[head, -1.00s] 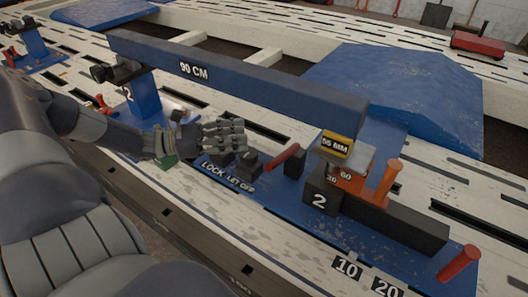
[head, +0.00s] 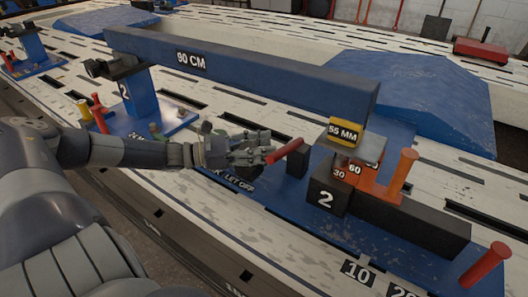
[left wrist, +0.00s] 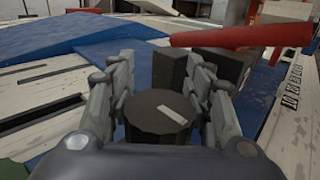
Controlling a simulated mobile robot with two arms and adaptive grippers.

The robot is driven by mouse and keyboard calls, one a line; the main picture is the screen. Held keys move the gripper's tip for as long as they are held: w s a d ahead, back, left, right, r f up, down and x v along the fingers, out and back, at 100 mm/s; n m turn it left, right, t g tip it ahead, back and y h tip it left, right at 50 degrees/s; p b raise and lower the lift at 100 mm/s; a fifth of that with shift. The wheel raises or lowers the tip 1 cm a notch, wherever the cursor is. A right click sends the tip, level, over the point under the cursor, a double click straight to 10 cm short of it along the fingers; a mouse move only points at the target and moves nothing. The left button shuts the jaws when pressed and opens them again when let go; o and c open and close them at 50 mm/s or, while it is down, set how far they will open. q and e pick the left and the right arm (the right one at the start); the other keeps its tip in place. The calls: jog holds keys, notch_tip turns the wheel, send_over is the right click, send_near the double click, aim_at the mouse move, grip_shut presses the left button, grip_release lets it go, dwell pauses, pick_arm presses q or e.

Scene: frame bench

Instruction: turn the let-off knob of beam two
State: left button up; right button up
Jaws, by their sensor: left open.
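The let-off knob (left wrist: 158,114) is a dark round knob with a pale mark on its top. In the left wrist view it stands between the two fingers of my left gripper (left wrist: 160,98), which is open with a finger on each side. I cannot tell whether either finger touches it. In the head view my left gripper (head: 250,150) is over the "LET OFF" label (head: 240,182) and hides most of the knob. The blue beam two (head: 240,75), marked "90 CM", runs above and behind the gripper. My right gripper is not in view.
A red lever (head: 284,151) and a black block (head: 297,163) stand just right of my left gripper; the lever crosses the top of the left wrist view. Further right are an orange handle (head: 403,174), a yellow "55 MM" block (head: 344,132) and a red peg (head: 484,266).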

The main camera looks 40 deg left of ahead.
pick_arm(q)
jog(key=shift+w+d, duration=0.15)
jog(key=shift+d, duration=0.05)
jog(key=shift+c, duration=0.6)
jog(key=shift+w, duration=0.1)
jog(key=c, duration=0.8)
jog(key=shift+c, duration=0.5)
